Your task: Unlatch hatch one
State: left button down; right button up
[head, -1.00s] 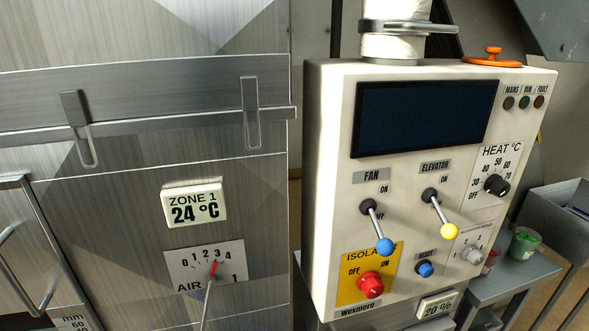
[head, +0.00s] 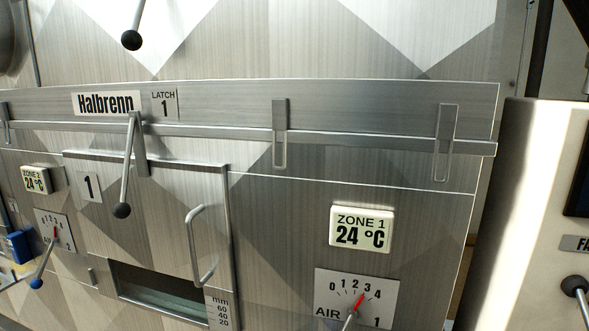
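In the head view, hatch one is a brushed metal door (head: 165,225) at the left, marked with a "1" plate (head: 89,187). It has a curved bar handle (head: 200,245) on its right side. Above it, beside the "LATCH 1" label (head: 164,104), a latch lever (head: 128,165) with a black ball knob hangs down across the door's top edge, slightly tilted. Neither of my grippers is in view.
A metal rail (head: 350,143) with brackets crosses the machine front. Another black-knobbed lever (head: 133,32) hangs above. A Zone 1 display (head: 361,229) and air dial (head: 355,298) sit to the right. The cream control box (head: 530,210) stands at the right edge.

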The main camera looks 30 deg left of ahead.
aim_at(121, 210)
jog(key=u, duration=1.8)
jog(key=k, duration=1.3)
jog(key=z, duration=0.45)
jog(key=i, duration=1.55)
jog(key=u, duration=0.8)
